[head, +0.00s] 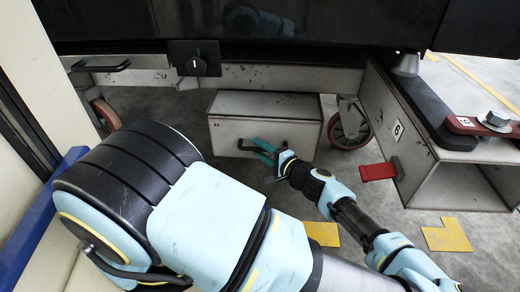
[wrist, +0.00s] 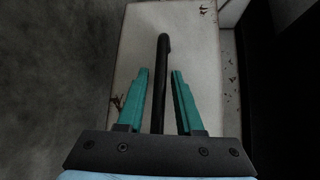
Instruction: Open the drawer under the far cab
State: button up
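The drawer (head: 264,122) is a pale grey box under the dark cab (head: 290,22), with a scuffed front face. Its black bar handle (head: 246,146) runs across the front. In the wrist view the handle (wrist: 163,60) stands lengthwise between the two fingers, in front of the pale drawer face (wrist: 195,42). My gripper (head: 263,151) has teal fingers and is at the right part of the handle. In the wrist view my gripper (wrist: 160,85) is open, with a gap on each side of the handle.
A red-rimmed caster wheel (head: 349,124) stands just right of the drawer. A trolley part marked 6 (head: 398,130) with a red pedal (head: 378,171) is further right. Another caster (head: 106,113) is at the left. Grey floor with yellow marks (head: 447,236) lies in front.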

grip_shut()
dwell(1.1)
